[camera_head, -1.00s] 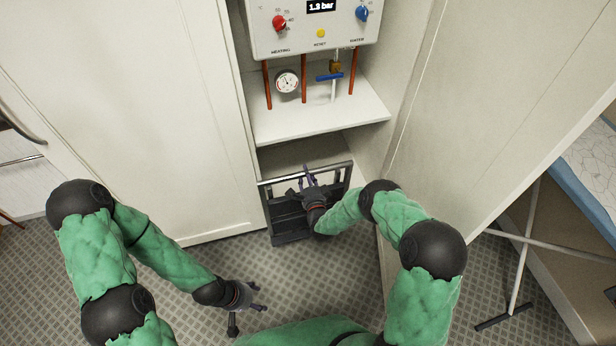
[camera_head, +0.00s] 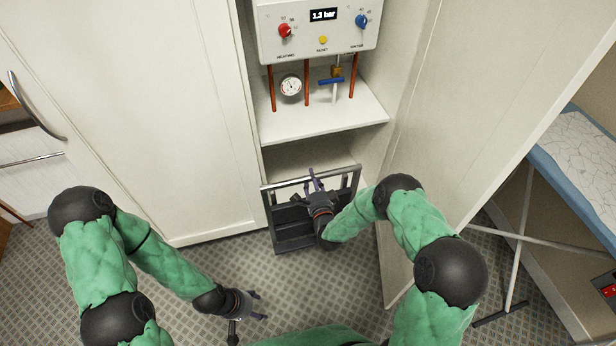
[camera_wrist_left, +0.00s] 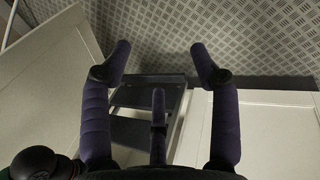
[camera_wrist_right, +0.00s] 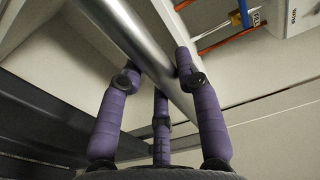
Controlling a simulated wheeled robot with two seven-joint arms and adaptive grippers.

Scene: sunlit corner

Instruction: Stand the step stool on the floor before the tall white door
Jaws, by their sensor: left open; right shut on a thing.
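The step stool (camera_head: 292,238) has a dark grey frame, dark treads and a light metal top bar. It stands roughly upright at the mouth of the open cupboard; I cannot tell whether its feet touch the floor. My right gripper (camera_head: 316,182) is shut on the top bar (camera_wrist_right: 150,50), and hides part of the treads. My left gripper (camera_head: 259,305) is open and empty over the floor, apart from the stool, which also shows in the left wrist view (camera_wrist_left: 145,128).
The cupboard holds a white shelf (camera_head: 320,122) with a gauge, pipes and a control box (camera_head: 318,40) above the stool. An open door panel (camera_head: 470,110) stands close to my right arm. Patterned floor before the shut door is clear.

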